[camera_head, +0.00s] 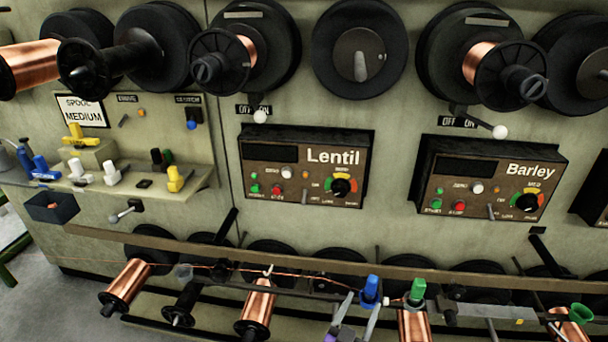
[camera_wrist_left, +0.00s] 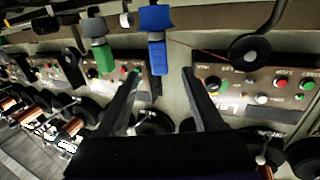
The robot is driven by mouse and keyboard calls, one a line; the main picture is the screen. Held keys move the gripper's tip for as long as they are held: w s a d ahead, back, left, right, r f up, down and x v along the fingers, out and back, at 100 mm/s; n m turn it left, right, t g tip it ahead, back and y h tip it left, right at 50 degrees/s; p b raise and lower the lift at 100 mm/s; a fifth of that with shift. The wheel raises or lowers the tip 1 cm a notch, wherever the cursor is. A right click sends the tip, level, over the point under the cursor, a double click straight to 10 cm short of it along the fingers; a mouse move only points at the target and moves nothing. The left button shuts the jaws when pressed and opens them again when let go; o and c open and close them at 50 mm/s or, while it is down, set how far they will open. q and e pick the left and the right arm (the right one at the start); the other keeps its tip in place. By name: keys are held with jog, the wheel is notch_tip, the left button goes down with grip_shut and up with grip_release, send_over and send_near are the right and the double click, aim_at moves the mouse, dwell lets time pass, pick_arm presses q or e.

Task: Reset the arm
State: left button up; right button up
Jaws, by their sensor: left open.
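My left gripper (camera_head: 363,299) is at the bottom centre of the head view, with its two fingers pointing up and apart. It is open and empty; the fingers also frame a gap in the left wrist view (camera_wrist_left: 161,74). A blue-topped guide piece (camera_head: 371,287) stands on the lower rail just beyond the fingertips. In the left wrist view this blue piece (camera_wrist_left: 156,32) lies ahead of the gap, not gripped. A green-topped piece (camera_head: 417,290) stands to its right in the head view. My right gripper is in neither view.
The Lentil control box (camera_head: 303,166) and Barley control box (camera_head: 490,180) are on the machine wall. A long rail (camera_head: 330,262) runs above several lower copper spools (camera_head: 127,287). A copper wire crosses toward the blue piece. A shelf (camera_head: 140,190) with coloured pieces is at left.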

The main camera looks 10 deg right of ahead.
pick_arm(q)
jog(key=s+a+f+n+g+y, duration=0.15)
jog(key=a+y, duration=0.25)
jog(key=a, duration=0.8)
jog(key=s+a+f+n+g+y, duration=0.1)
jog(key=a+n+g+y, duration=0.2)
jog(key=a, duration=0.9)
jog(key=s+a+f+n+g+y, duration=0.2)
jog(key=s+a+g, duration=0.1)
jog(key=s+a, duration=0.55)
jog(key=s+a+f+n+g+y, duration=0.1)
jog(key=s+a+f+g+y, duration=0.15)
jog(key=s+a, duration=0.65)
jog(key=d+r+p, duration=0.1)
jog(key=r+p, duration=1.1)
jog(key=r, duration=0.2)
jog(key=s+d+r+t+p, duration=0.1)
jog(key=d+r+p, duration=0.1)
jog(key=r+p, duration=1)
jog(key=shift+w+v, duration=0.2)
jog(key=shift+v, duration=0.95)
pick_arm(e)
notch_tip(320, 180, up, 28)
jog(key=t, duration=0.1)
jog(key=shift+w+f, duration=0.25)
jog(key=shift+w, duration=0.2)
pick_arm(q)
jog(key=shift+s+r+h, duration=0.1)
jog(key=shift+h, duration=0.15)
